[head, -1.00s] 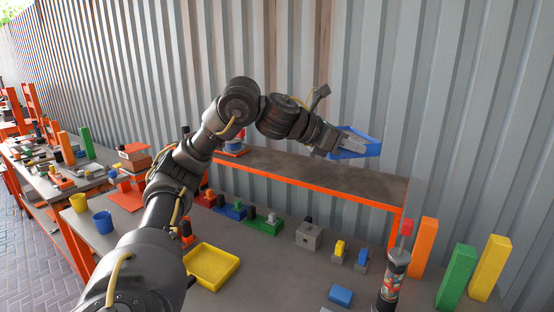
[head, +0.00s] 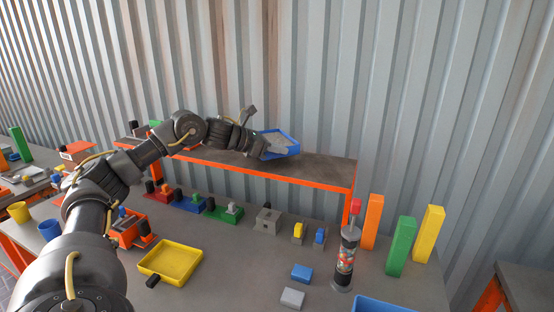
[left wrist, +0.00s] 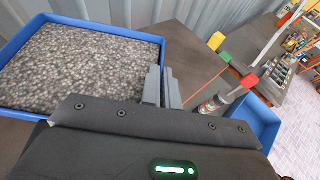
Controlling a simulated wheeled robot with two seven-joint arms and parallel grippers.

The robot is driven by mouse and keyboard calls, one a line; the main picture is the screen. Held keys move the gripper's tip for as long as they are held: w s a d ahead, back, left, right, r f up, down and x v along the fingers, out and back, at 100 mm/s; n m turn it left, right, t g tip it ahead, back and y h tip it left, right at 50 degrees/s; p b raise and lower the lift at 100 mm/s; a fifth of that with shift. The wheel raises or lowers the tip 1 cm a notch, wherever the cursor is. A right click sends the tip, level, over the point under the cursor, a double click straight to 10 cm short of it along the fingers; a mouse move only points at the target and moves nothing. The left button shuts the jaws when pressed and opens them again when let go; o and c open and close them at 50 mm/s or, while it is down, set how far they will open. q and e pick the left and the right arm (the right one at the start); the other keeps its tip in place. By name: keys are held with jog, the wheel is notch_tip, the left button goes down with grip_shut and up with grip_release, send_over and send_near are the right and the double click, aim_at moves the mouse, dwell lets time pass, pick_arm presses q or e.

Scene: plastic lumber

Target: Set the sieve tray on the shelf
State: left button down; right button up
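The sieve tray (head: 293,136) is blue with a grey mesh floor and is over the right-hand half of the raised shelf (head: 325,170). The shelf has a dark top and orange front edge. My right gripper is not in view.
Below the shelf, the workbench holds a yellow tray (head: 170,262), a dark bottle with a red top (head: 345,258) and small coloured blocks. Orange (head: 372,222), green (head: 400,246) and yellow (head: 429,234) boards stand at the right. The shelf's right end is bare.

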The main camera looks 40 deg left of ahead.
aim_at(272, 158)
pick_arm(q)
jog(key=f, duration=0.1)
jog(key=f+p, duration=0.1)
jog(key=f, duration=0.1)
jog(key=shift+w+a, duration=0.15)
jog(key=shift+a, duration=0.15)
jog(key=shift+f, duration=0.45)
jog(key=c, duration=1.7)
grip_release()
jog(key=shift+f, duration=0.15)
